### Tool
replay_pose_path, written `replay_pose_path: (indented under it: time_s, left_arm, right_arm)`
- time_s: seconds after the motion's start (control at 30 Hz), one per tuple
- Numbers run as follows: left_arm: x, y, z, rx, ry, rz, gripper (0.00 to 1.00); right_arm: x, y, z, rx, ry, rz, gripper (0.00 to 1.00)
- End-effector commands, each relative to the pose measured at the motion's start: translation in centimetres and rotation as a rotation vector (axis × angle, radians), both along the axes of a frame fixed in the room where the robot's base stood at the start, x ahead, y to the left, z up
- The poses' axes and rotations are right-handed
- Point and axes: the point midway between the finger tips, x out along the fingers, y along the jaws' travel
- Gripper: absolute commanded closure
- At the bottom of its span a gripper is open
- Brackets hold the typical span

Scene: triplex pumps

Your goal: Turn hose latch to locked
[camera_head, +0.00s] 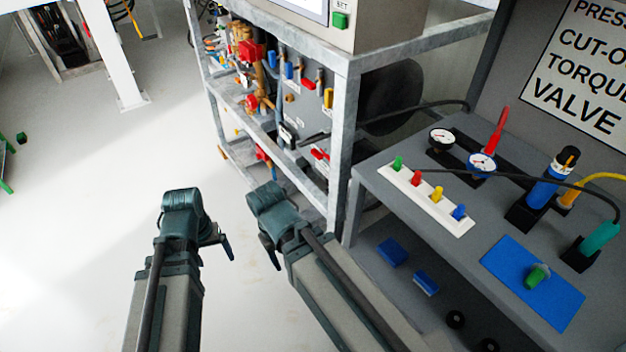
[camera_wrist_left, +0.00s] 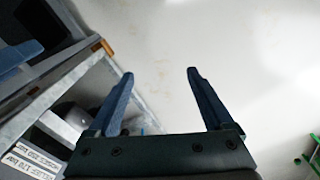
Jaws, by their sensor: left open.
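My left gripper (camera_head: 226,246) hangs over open floor left of the bench, with its fingers partly hidden. In the left wrist view its two fingers (camera_wrist_left: 160,74) are apart with nothing between them. My right gripper (camera_head: 267,250) is beside it, nearer the bench, and its opening cannot be made out. On the right bench, a teal hose fitting (camera_head: 599,238) stands in a black block with a dark hose on it. A yellow hose (camera_head: 598,178) runs from beside the blue cylinder (camera_head: 545,187). I cannot tell which part is the hose latch or how it is turned. Both grippers are apart from these parts.
The grey bench (camera_head: 370,185) carries two gauges (camera_head: 442,138), a white strip of coloured knobs (camera_head: 448,213), a red lever (camera_head: 501,125) and a blue plate (camera_head: 507,262) with a green knob (camera_head: 537,277). A metal rack (camera_head: 343,130) stands behind.

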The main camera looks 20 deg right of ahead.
Motion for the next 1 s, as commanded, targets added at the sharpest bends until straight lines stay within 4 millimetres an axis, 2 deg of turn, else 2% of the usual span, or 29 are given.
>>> replay_pose_path:
  time_s: [0.03,0.1,0.23,0.33,0.47,0.57,0.7,0.8,0.9,1.0]
  left_arm:
    - [0.5,0.1,-3.5,-0.028,-0.006,0.037,0.15]
    - [1.1,-0.1,-5.5,-0.076,-0.013,0.096,0.15]
    - [2.7,-1.6,-8.5,-0.212,-0.021,0.246,0.15]
    - [4.6,-4.3,-9.5,-0.396,0.0,0.433,0.15]
    - [6.9,-8.5,-7.3,-0.662,0.094,0.689,0.15]
    - [8.6,-11.7,-4.4,-0.873,0.225,0.887,0.15]
    - [10.9,-15.0,1.0,-1.147,0.5,1.143,0.15]
    - [12.3,-16.3,4.6,-1.292,0.718,1.279,0.15]
    - [13.2,-16.9,7.2,-1.382,0.904,1.365,0.15]
    - [13.8,-17.0,8.9,-1.429,1.032,1.411,0.15]
  right_arm:
    - [0.0,0.0,-3.5,0.0,0.0,0.001,0.41]
    - [0.0,0.0,-5.6,-0.001,-0.001,0.002,0.41]
    - [0.0,0.0,-9.2,-0.001,-0.001,0.003,0.41]
    - [0.0,0.0,-11.5,-0.001,-0.001,0.004,0.41]
    - [0.0,0.0,-12.1,-0.001,-0.001,0.005,0.41]
    - [0.0,0.0,-12.2,-0.001,-0.001,0.005,0.41]
    - [0.0,0.0,-12.2,-0.001,-0.001,0.005,0.41]
    - [0.0,0.0,-12.1,-0.001,-0.001,0.005,0.41]
    - [0.0,0.0,-12.1,-0.001,-0.001,0.005,0.41]
    - [0.0,0.0,-12.1,-0.001,-0.001,0.005,0.41]
